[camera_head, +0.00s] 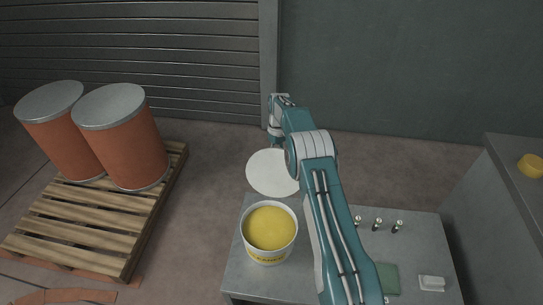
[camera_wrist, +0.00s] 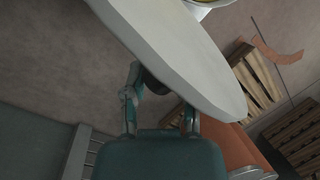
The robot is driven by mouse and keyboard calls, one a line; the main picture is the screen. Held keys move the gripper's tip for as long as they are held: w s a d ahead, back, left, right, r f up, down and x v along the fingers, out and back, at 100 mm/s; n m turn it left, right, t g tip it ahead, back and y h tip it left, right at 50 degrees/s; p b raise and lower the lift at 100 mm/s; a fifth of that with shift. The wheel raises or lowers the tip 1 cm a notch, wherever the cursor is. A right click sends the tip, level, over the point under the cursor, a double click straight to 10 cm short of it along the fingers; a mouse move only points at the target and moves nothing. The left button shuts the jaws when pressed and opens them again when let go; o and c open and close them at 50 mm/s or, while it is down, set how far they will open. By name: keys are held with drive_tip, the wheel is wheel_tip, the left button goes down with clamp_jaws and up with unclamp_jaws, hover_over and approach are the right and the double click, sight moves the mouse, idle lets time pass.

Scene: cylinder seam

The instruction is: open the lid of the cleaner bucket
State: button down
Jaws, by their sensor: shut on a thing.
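The cleaner bucket (camera_head: 268,256) is white with a yellow label and stands upright at the near table's back left corner. Its top is uncovered and yellow contents show inside. The round white lid (camera_head: 265,174) is apart from the bucket, just behind it, in the air past the table's back edge. My gripper (camera_head: 275,138) is at the lid's far side, partly hidden by my arm. In the wrist view, my gripper (camera_wrist: 158,92) is shut on the lid's dark knob (camera_wrist: 154,82), and the lid (camera_wrist: 185,45) looks tilted. A bit of the bucket shows at the top edge.
The grey table (camera_head: 236,278) also holds several small dark-and-white items (camera_head: 378,224), a green pad (camera_head: 387,278) and a white block (camera_head: 431,284). Two orange drums (camera_head: 130,150) stand on a wooden pallet (camera_head: 75,225) at left. A taller grey cabinet (camera_head: 490,220) stands at right.

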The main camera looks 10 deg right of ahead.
drive_tip(key=shift+d, duration=0.35)
drive_tip(key=shift+c, duration=1.7)
unclamp_jaws()
drive_tip(key=shift+f, duration=0.1)
drive_tip(key=shift+d, duration=0.1)
drive_tip(key=shift+w+a+r, duration=0.15)
drive_tip(key=shift+a+r, duration=0.05)
drive_tip(key=shift+r, duration=0.05)
drive_tip(key=v, duration=0.7)
drive_tip(key=shift+d, duration=0.2)
